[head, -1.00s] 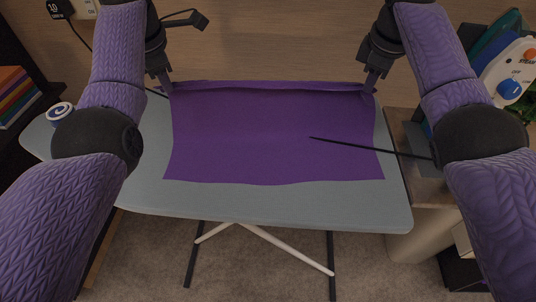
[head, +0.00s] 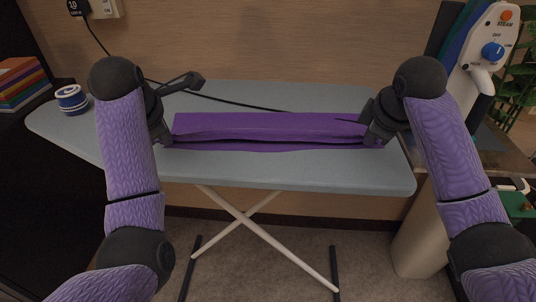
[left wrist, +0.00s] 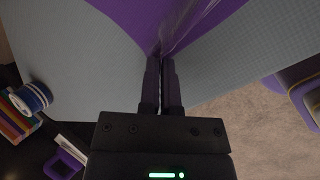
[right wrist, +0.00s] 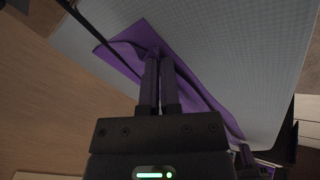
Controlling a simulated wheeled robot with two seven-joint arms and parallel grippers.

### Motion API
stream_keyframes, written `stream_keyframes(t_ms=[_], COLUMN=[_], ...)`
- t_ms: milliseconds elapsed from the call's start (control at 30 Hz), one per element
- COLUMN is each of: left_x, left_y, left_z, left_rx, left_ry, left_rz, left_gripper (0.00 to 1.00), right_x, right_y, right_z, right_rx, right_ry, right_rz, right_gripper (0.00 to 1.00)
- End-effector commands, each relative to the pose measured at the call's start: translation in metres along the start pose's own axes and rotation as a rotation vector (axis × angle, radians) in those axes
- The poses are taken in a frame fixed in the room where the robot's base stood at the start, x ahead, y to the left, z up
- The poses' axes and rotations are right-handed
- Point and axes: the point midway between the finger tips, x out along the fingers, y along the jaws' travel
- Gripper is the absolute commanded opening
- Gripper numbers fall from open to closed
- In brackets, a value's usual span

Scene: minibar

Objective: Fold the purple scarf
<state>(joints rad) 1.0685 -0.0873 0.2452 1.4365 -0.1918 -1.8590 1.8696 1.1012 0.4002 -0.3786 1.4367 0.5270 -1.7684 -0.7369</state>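The purple scarf (head: 270,126) lies across the ironing board (head: 300,172) as a long narrow strip, doubled over, with a dark gap along its length. My left gripper (head: 166,140) is at the scarf's left end; in the left wrist view its fingers (left wrist: 162,60) are closed together with purple cloth (left wrist: 172,22) pinched at the tips. My right gripper (head: 372,138) is at the right end; in the right wrist view its fingers (right wrist: 158,58) are closed on gathered purple cloth (right wrist: 130,52). The scarf's layers near the fingers are partly hidden in the head view.
A blue-and-white spool (head: 72,100) stands at the board's left end. A black cord (head: 230,101) runs over the back of the board. A white steamer with a blue dial (head: 492,52) stands at the right.

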Motion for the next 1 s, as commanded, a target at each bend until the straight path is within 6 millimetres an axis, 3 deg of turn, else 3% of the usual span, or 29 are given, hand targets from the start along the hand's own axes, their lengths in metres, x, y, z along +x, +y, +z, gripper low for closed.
stream_keyframes(t_ms=[300,600,833,1000], left_x=[0.003,0.003,0.002,-0.032], left_y=[-0.001,-0.002,-0.002,0.005], left_z=[-0.002,-0.001,-0.001,0.004], left_rx=[-0.004,-0.003,-0.002,-0.003], left_ry=[-0.01,-0.011,-0.011,-0.016], left_rz=[0.02,0.019,0.016,0.021], left_gripper=[0.0,0.65,0.65,0.65], right_x=[0.003,0.003,0.002,-0.032], right_y=[-0.001,-0.002,-0.002,0.005], right_z=[0.002,0.001,0.001,-0.003], right_rx=[0.004,0.003,0.002,0.001], right_ry=[0.009,0.01,0.01,0.012], right_rz=[0.02,0.018,0.016,0.02], right_gripper=[0.0,0.65,0.65,0.65])
